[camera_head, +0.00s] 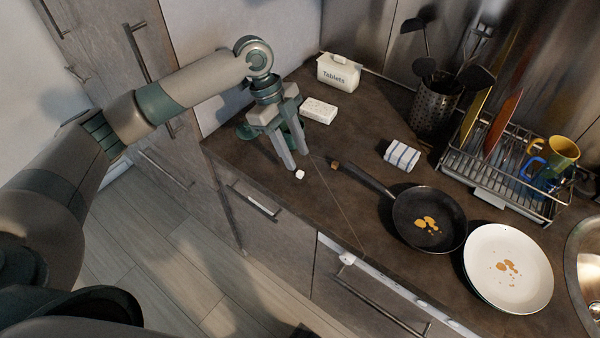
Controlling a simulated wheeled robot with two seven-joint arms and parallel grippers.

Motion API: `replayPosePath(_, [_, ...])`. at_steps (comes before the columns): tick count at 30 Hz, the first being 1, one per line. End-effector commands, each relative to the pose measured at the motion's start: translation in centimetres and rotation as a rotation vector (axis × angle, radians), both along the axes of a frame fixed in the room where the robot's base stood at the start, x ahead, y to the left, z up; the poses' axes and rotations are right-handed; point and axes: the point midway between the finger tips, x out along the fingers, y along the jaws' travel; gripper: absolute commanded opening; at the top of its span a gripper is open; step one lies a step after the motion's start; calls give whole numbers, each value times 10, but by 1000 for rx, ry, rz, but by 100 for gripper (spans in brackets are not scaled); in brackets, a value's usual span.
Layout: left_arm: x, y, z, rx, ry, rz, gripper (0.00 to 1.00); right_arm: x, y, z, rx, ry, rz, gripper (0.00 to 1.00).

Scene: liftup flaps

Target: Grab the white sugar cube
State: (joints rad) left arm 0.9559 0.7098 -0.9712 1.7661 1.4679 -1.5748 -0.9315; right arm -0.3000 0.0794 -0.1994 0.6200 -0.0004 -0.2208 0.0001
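A small white sugar cube (300,175) lies on the dark countertop near its front edge. My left gripper (296,160) points down just above and behind the cube, with its two fingers apart. No object shows between the fingers. I cannot tell whether a fingertip touches the cube. My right gripper is not in view.
A white sponge-like block (318,110) and a Tablets box (339,72) stand behind the gripper. A frying pan (440,241), a dirty plate (490,240), a folded striped cloth (402,155), a utensil holder (432,108) and a dish rack (490,190) are to the right.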

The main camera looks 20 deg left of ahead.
Motion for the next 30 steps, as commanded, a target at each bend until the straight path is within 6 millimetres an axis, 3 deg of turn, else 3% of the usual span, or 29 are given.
replayPosePath(15, [-2, -9, -48, 1, 2, 0, 34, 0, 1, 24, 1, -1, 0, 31])
replayPosePath(30, [-2, -10, -52, 1, 0, 0, 34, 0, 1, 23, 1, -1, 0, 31])
